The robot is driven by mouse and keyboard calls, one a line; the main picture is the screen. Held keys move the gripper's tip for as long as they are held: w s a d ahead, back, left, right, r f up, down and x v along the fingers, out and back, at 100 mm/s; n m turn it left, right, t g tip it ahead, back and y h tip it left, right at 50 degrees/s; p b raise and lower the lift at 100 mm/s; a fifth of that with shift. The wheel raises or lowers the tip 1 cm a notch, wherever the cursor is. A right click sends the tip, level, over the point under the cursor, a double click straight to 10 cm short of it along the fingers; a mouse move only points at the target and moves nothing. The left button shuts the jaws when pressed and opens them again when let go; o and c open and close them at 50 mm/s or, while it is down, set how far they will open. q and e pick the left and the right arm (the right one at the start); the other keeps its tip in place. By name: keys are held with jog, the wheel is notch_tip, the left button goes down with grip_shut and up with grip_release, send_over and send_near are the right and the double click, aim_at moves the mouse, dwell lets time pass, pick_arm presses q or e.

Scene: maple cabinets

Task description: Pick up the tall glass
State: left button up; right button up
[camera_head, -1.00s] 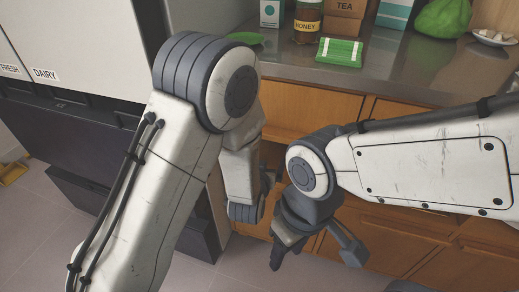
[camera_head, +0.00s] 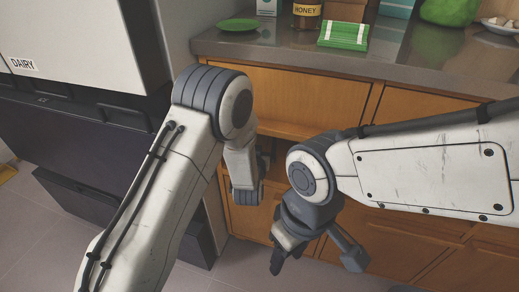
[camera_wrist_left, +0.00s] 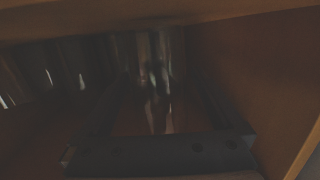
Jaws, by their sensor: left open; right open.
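In the left wrist view, a blurred, pale, upright glass-like shape (camera_wrist_left: 153,72) stands in a dark cabinet interior; it may be the tall glass. My left gripper (camera_wrist_left: 160,88) is open, its dark fingers on either side of the picture with that shape between them as seen. I cannot tell how near it is or whether they touch. In the head view my left wrist (camera_head: 245,185) is at the cabinet opening, and its fingers are hidden. My right gripper (camera_head: 314,262) is open and empty, lower, in front of the cabinet doors.
More shiny glass-like shapes (camera_wrist_left: 60,80) stand left in the dark interior. A wooden board (camera_wrist_left: 120,15) spans above and a side wall (camera_wrist_left: 250,75) is at right. The counter (camera_head: 285,50) holds a green plate (camera_head: 238,25), honey jar (camera_head: 306,14) and green packet (camera_head: 343,35). A fridge (camera_head: 75,40) stands left.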

pick_arm(q)
jog(key=shift+x, duration=0.9)
jog(key=c, duration=1.5)
jog(key=shift+c, duration=0.2)
jog(key=shift+r, duration=0.15)
jog(key=shift+r, duration=0.55)
notch_tip(320, 180, up, 2)
jog(key=shift+r+p, duration=0.15)
jog(key=shift+p, duration=0.7)
jog(key=f+p+v, duration=0.1)
jog(key=p+v, duration=0.2)
jog(key=v, duration=0.6)
jog(key=f+p+v, duration=0.2)
jog(key=p+v, duration=0.2)
jog(key=v, duration=0.5)
jog(key=shift+s, duration=0.2)
